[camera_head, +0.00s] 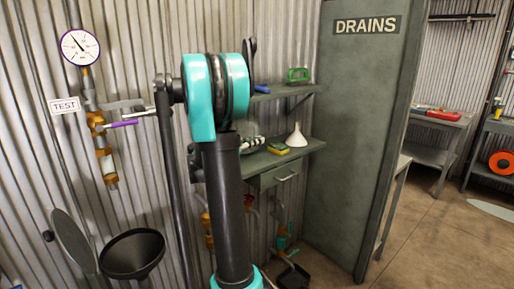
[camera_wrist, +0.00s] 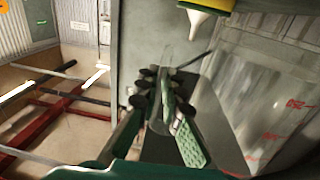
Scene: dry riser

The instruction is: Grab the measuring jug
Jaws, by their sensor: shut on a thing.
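The measuring jug (camera_wrist: 262,100) is clear, with red markings, and fills the right side of the wrist view, cut off by the edge. My gripper (camera_wrist: 161,80) has green fingers with dark pads. Its fingers are closed around a clear upright piece left of the jug's wall, which looks like the jug's handle. The join between that piece and the jug is hard to make out. In the head view my arm hides most of the gripper area, and I cannot make out the jug clearly there.
A white funnel (camera_head: 297,135) and a yellow-green sponge (camera_head: 278,148) sit on the shelf above a drawer (camera_head: 277,176). A grey DRAINS panel (camera_head: 362,120) stands to the right. A gauge (camera_head: 80,47) and black funnel (camera_head: 132,254) are at left. Open floor lies at right.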

